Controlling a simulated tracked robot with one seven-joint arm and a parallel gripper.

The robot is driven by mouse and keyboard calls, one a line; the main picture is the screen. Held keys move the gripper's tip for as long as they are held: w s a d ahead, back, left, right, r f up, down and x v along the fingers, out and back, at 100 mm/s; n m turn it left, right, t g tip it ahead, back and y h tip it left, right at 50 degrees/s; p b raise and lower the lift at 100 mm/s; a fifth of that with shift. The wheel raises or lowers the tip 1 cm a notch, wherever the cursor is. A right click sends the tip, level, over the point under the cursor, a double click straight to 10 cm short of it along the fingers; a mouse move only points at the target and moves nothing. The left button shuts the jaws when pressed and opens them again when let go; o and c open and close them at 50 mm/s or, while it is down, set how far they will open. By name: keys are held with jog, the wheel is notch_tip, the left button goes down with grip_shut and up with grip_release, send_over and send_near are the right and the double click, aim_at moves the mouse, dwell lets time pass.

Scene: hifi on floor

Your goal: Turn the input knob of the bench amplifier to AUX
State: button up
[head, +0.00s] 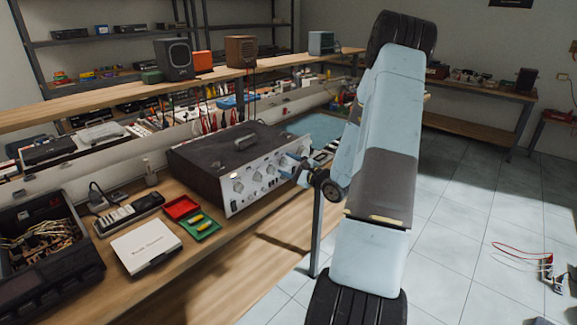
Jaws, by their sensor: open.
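The bench amplifier (225,160) is a dark box with a silver front panel, standing on the wooden workbench left of centre. Its front carries several round silver knobs, including a large one at the left end (238,187). The labels are too small to read, so I cannot tell which knob is the input knob or where it points. My gripper (293,170) is open, close in front of the right part of the panel. I cannot tell whether its fingers touch or surround a knob.
A white box (146,246), a red tray (181,207) and a green tray (201,226) lie on the bench left of the amplifier. An open crate of wires (45,245) stands at far left. Shelves with speakers (174,58) rise behind. Red cables lie on the tiled floor (450,240) at right.

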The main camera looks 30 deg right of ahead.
jog(key=shift+w+a, duration=0.1)
jog(key=shift+w, duration=0.05)
jog(key=c, duration=1.1)
